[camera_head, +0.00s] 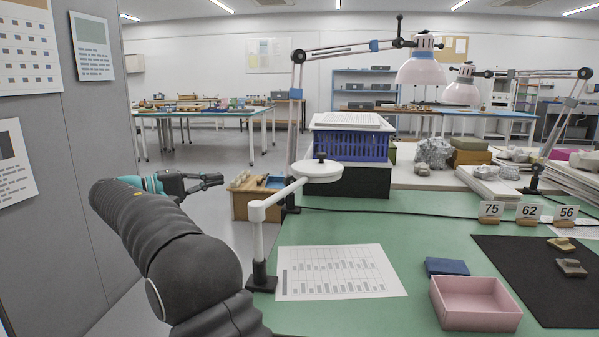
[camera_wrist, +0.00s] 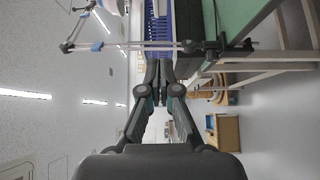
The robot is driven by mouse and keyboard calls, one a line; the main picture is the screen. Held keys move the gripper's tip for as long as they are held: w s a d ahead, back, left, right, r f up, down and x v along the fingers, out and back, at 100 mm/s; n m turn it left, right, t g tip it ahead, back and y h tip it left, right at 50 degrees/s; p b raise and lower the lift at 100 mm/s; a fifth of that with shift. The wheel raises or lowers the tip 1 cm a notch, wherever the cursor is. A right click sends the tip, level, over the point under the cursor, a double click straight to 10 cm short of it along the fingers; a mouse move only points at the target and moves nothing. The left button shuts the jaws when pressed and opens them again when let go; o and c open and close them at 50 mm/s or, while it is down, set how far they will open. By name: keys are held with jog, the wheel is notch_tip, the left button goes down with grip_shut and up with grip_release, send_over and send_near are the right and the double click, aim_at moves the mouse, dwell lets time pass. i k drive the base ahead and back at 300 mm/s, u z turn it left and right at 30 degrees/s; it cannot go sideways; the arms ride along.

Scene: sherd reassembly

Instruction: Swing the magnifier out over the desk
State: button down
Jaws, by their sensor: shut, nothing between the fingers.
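The magnifier (camera_head: 318,171) is a round white head with a dark knob on top. Its white jointed arm (camera_head: 283,193) runs to a white post on a black clamp (camera_head: 262,279) at the green desk's (camera_head: 415,222) left edge. The head shows near the desk's back left corner, in front of a dark box. My gripper (camera_head: 222,179) is left of the magnifier head, apart from it and beyond the desk's left edge. In the wrist view my gripper (camera_wrist: 158,66) is shut and empty, and I cannot make out the magnifier there.
A printed sheet (camera_head: 338,272), a pink tray (camera_head: 475,303), a blue block (camera_head: 447,266) and a black mat (camera_head: 535,275) lie on the desk. A desk lamp (camera_head: 421,68) and a blue crate (camera_head: 351,143) stand behind. A grey partition (camera_head: 90,130) is on the left.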

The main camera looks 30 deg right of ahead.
aim_at(256, 208)
jog(key=k, duration=0.15)
jog(key=u, duration=2.35)
jog(key=i, duration=0.75)
jog(key=z, duration=3)
jog(key=i, duration=0.5)
jog(key=z, duration=0.1)
